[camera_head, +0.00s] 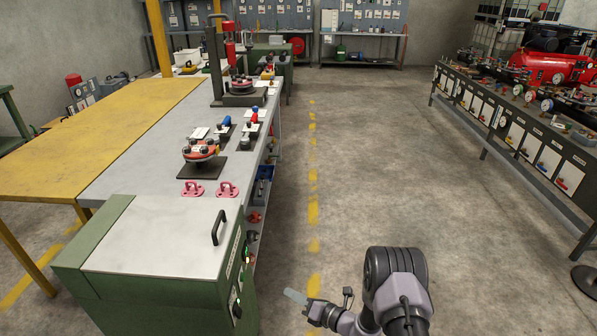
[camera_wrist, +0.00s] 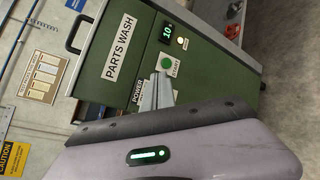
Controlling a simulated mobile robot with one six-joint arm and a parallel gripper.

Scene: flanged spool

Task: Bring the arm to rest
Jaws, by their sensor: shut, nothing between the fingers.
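My gripper (camera_head: 294,296) is in the lower middle of the head view, above the floor to the right of the green parts washer (camera_head: 160,245). Its fingers are together and hold nothing. In the wrist view my gripper's fingers (camera_wrist: 160,92) point at the washer's green front panel (camera_wrist: 205,72), which carries a "PARTS WASH" label, a small display and a lit green start button. I cannot tell the exact distance between the fingertips and the panel. My arm is folded at the bottom of the head view.
A grey workbench (camera_head: 140,155) runs back from the washer, with a red flanged part (camera_head: 200,149) on a dark stand and two pink brackets (camera_head: 209,189). A yellow table (camera_head: 90,135) stands left. The aisle floor (camera_head: 390,150) is clear. Another bench (camera_head: 510,125) lines the right.

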